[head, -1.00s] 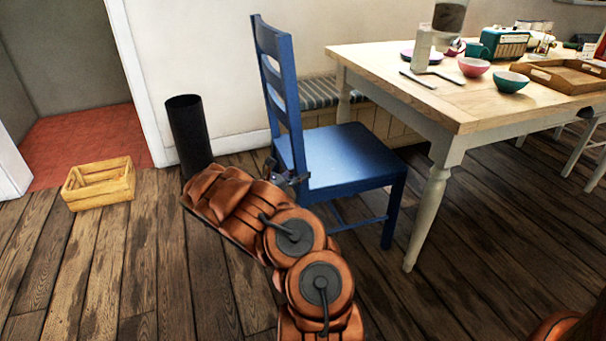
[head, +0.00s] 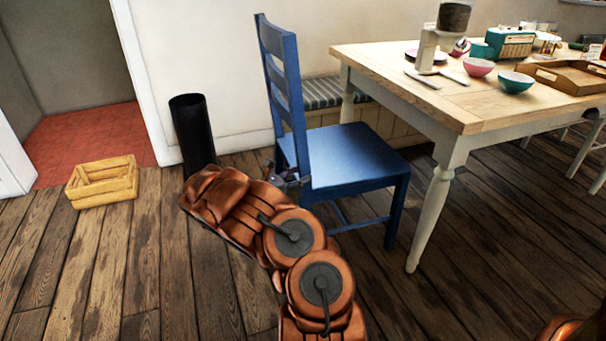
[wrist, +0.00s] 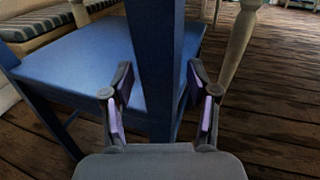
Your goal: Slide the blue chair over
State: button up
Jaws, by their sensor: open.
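The blue chair (head: 352,158) stands upright on the floor at the left end of the table, its seat facing right. Its tall slatted back is on the left. My gripper (head: 287,180) is at the chair's near back post, just around seat height, and is partly hidden by my copper arm in the head view. In the wrist view the open fingers of my gripper (wrist: 160,105) stand on either side of the blue back post (wrist: 155,65), with a visible space at each side. The chair's seat (wrist: 75,62) spreads out beyond, to the left.
A wooden table (head: 440,90) with bowls and a tray (head: 565,78) stands right of the chair. A striped bench (head: 325,93) is behind it. A black cylinder (head: 190,130) and a wooden crate (head: 103,184) stand left. The floor in front is open.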

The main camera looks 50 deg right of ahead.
jog(key=v, duration=1)
jog(key=shift+a, duration=0.3)
jog(key=s+a+r+m+g+y+p, duration=0.1)
jog(key=s+a+r+m+y+p, duration=0.25)
jog(key=r, duration=0.65)
jog(key=s+a+r+m+g+y+p, duration=0.15)
jog(key=s+r+m+p, duration=0.25)
jog(key=s+r+p, duration=0.45)
jog(key=s+a+r+m+g+y+p, duration=0.1)
jog(key=s+a+r+m+p, duration=0.25)
jog(key=r, duration=0.75)
jog(key=s+a+r+m+t+y+p, duration=0.1)
jog(key=s+a+r+p, duration=0.4)
jog(key=a, duration=0.5)
jog(key=s+a+r+m+t+y+p, duration=0.1)
jog(key=s+a+r+t+y+p, duration=0.2)
jog(key=a+p, duration=0.6)
jog(key=s+a+r+m+t+y+p, duration=0.2)
jog(key=s+a+r+t+y+p, duration=0.1)
jog(key=s+a+r+y+p, duration=0.4)
jog(key=shift+s+a+r+p, duration=0.25)
jog(key=shift+a+r, duration=1.35)
jog(key=shift+a, duration=1.25)
